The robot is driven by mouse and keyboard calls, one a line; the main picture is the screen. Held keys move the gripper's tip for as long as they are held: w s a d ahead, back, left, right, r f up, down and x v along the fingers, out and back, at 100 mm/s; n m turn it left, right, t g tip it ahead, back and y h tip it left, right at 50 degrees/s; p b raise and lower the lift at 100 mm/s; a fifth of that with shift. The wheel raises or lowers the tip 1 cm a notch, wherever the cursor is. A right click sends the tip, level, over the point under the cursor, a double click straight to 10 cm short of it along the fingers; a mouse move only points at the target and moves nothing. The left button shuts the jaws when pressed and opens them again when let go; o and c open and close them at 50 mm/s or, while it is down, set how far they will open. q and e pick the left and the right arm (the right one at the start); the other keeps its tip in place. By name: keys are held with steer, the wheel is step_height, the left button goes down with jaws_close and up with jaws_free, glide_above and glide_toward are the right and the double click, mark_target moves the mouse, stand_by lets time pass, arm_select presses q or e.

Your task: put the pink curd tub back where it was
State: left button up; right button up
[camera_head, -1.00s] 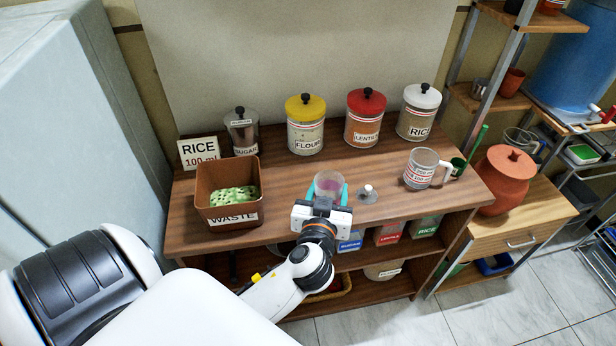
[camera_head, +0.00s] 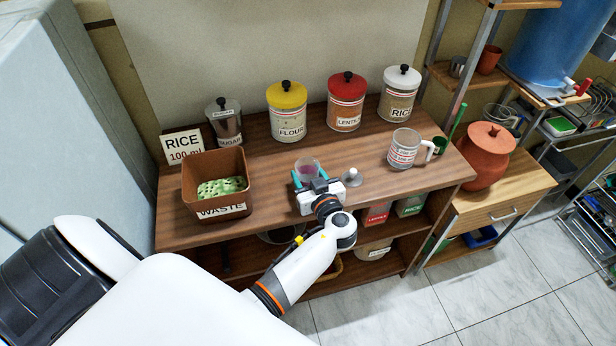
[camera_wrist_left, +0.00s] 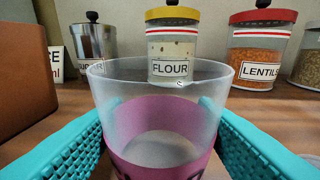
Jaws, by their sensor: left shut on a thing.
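The pink curd tub (camera_head: 307,170) is a clear cup with a pink band, upright near the front middle of the wooden counter. It fills the middle of the left wrist view (camera_wrist_left: 160,128), with its open rim up. My left gripper (camera_head: 309,178) is shut on the tub, one teal finger on each side. The tub's base is hidden by the gripper, so I cannot tell whether it touches the counter. My right gripper is not in view.
The brown waste bin (camera_head: 215,166) stands left of the tub. A small grey-white knobbed piece (camera_head: 351,178) lies close on the right, with a measuring mug (camera_head: 405,150) beyond. Flour (camera_head: 288,120), lentil (camera_head: 346,112) and rice (camera_head: 399,98) jars line the back.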

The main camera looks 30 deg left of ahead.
arm_select(q)
steer(key=shift+f, duration=0.55)
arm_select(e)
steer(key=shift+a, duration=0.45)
arm_select(q)
steer(key=o, duration=1.1)
steer(key=shift+f, duration=0.1)
steer(key=shift+c, duration=0.2)
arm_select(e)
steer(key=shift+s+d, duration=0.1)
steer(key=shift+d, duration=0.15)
